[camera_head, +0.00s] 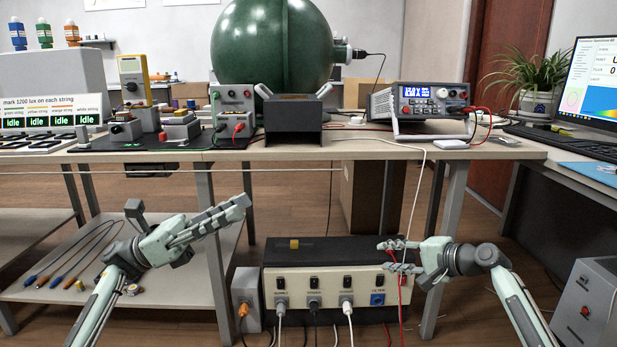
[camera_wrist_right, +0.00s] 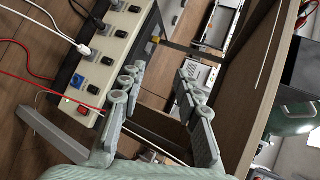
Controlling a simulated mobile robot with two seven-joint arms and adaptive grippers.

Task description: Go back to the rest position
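My left gripper (camera_head: 232,209) is raised in front of the bench, over the lower shelf area, its fingers pointing up and right. Its fingers overlap in the head view, so I cannot tell how far apart they are; I see no object in them. My right gripper (camera_head: 388,257) is in front of the right part of the cream power box, pointing left. The right wrist view shows its two fingers (camera_wrist_right: 157,76) spread apart with nothing between them. Neither gripper is seen touching the bench.
The bench (camera_head: 360,151) carries a green sphere (camera_head: 270,45), a bench instrument (camera_head: 425,108) and several small devices. The power box (camera_head: 325,283) with plugged cables stands below it. Cables lie on the lower shelf (camera_head: 150,290). A grey box (camera_head: 588,305) stands at right.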

